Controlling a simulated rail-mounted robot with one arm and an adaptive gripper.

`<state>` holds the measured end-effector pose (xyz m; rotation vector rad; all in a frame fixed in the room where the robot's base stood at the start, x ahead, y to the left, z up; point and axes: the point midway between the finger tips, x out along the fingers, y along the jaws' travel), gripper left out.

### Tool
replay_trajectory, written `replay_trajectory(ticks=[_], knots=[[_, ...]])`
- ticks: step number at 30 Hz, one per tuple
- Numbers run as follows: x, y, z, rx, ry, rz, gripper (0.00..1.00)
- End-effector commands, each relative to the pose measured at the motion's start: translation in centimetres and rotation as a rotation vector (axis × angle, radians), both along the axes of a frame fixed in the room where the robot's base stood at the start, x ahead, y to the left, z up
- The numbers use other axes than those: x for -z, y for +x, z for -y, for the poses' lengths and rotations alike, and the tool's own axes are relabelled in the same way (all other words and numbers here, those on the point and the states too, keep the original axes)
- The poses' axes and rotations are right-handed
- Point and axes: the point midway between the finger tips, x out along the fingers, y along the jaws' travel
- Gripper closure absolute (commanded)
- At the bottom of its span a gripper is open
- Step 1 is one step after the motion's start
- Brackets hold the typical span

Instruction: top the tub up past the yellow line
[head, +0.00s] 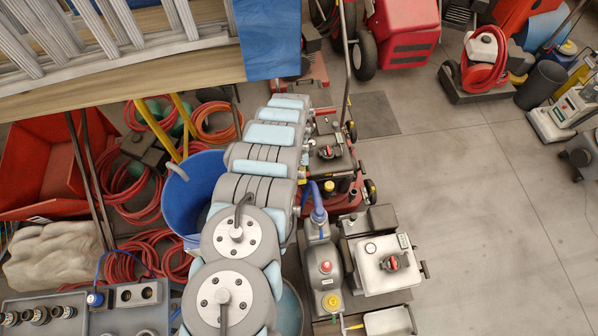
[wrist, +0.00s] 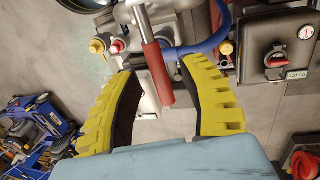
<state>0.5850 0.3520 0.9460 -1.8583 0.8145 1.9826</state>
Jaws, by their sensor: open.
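A blue tub (head: 178,205) stands left of my arm in the head view, partly hidden by it. I see no yellow line or water level on it. My gripper (wrist: 158,72), with yellow-backed fingers, is open in the wrist view. A red grip (wrist: 158,72) on a metal rod shows between the fingers in the picture; I cannot tell whether they touch it. A blue hose (wrist: 196,48) runs behind it. I cannot make out my gripper in the head view.
A grey unit with red and yellow caps (head: 325,262) and a pale box with a gauge (head: 385,262) stand right of my arm. Coiled red hoses (head: 150,250) and a red bin (head: 50,160) lie left. A ladder (head: 120,45) spans the upper left.

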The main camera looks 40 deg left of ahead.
Motion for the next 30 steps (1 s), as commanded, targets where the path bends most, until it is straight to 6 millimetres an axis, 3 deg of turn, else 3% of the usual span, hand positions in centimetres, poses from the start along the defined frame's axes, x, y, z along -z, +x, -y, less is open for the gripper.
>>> replay_trajectory(ticks=[10,15,30], knots=[[0.14,0.00,0.02,0.000,0.001,0.001,0.56],[0.14,-0.01,0.03,0.000,0.001,0.001,1.00],[0.31,0.19,0.30,0.017,0.001,0.001,1.00]])
